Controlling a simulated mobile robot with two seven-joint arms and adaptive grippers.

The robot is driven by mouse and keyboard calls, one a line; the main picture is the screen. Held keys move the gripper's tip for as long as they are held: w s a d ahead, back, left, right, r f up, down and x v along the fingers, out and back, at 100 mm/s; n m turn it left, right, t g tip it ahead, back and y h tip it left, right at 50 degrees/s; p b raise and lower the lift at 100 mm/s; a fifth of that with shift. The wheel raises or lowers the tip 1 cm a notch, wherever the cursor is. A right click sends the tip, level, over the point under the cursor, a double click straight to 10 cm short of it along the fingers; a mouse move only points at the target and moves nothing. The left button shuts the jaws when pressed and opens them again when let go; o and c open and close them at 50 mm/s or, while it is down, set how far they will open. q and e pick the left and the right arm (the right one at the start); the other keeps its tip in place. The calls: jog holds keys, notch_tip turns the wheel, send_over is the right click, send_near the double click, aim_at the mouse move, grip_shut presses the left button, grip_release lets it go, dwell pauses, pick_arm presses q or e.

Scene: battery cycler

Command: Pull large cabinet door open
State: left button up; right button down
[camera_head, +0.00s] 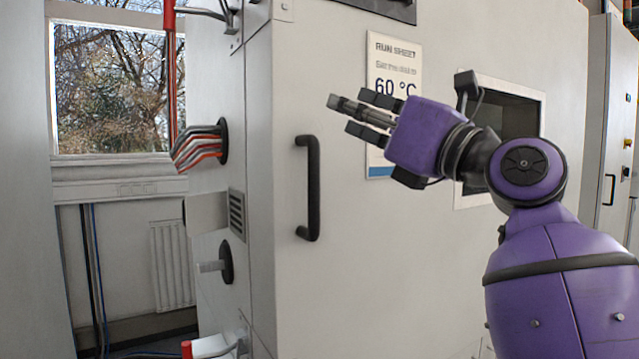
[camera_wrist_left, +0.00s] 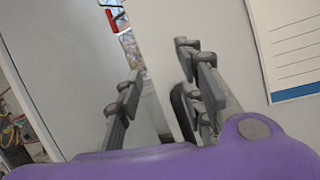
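The large cabinet door (camera_head: 400,265) is the pale grey front panel in the head view, and it looks shut. Its black vertical bar handle (camera_head: 315,190) is near the door's left edge. My left gripper (camera_head: 357,112) is in front of the door, above and right of the handle, pointing left with fingers apart. It holds nothing. In the left wrist view, the open fingers (camera_wrist_left: 160,68) show against the pale panels, and part of the dark handle (camera_wrist_left: 182,112) shows beside and partly behind the right finger. My right gripper is not in view.
A run sheet (camera_head: 395,60) and a dark recessed window (camera_head: 515,115) are on the door. Another cabinet (camera_head: 605,120) stands at far right.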

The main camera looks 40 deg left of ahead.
aim_at(318, 169)
pick_arm(q)
notch_tip(318, 169, down, 9)
jog(key=a+n+h, duration=0.2)
jog(key=h, duration=0.2)
jog(key=shift+g, duration=0.6)
jog(key=a, duration=0.2)
jog(key=w+a, duration=0.1)
jog(key=a, duration=0.1)
jog(key=a+p, duration=0.1)
jog(key=a, duration=0.1)
jog(key=shift+w+a, duration=0.1)
jog(key=shift+w, duration=0.2)
jog(key=shift+w+a, duration=0.15)
jog(key=shift+a, duration=0.4)
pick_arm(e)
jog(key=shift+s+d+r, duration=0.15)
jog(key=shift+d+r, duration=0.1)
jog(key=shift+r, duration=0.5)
pick_arm(q)
grip_shut()
